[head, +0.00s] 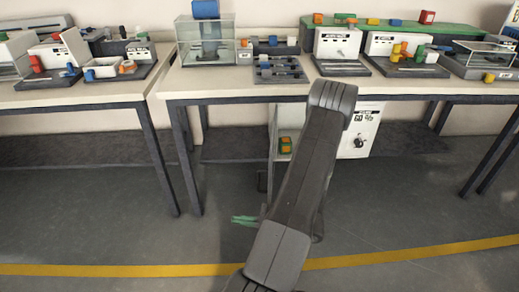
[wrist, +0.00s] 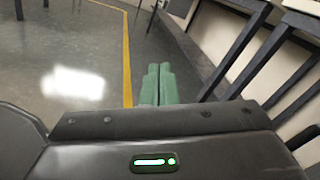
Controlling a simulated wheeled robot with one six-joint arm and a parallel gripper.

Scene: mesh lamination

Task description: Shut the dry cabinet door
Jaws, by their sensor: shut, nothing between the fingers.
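The dry cabinet (head: 273,140) stands under the middle table, partly hidden behind my arm. Its inside shows left of my arm, with a small green and orange item (head: 286,144) in it. A white panel with a display and a dark round knob (head: 362,132) shows right of my arm; it looks like the cabinet door, standing open. My gripper (head: 236,220) is low, in front of the cabinet and to its left, apart from it. Its green fingers (wrist: 158,85) are together and empty. The cabinet is not clearly visible in the wrist view.
Tables with lab devices stand along the wall, the middle table (head: 230,92) above the cabinet. Dark table legs (head: 182,160) stand left of the cabinet. The grey floor in front is clear, crossed by a yellow line (head: 120,270).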

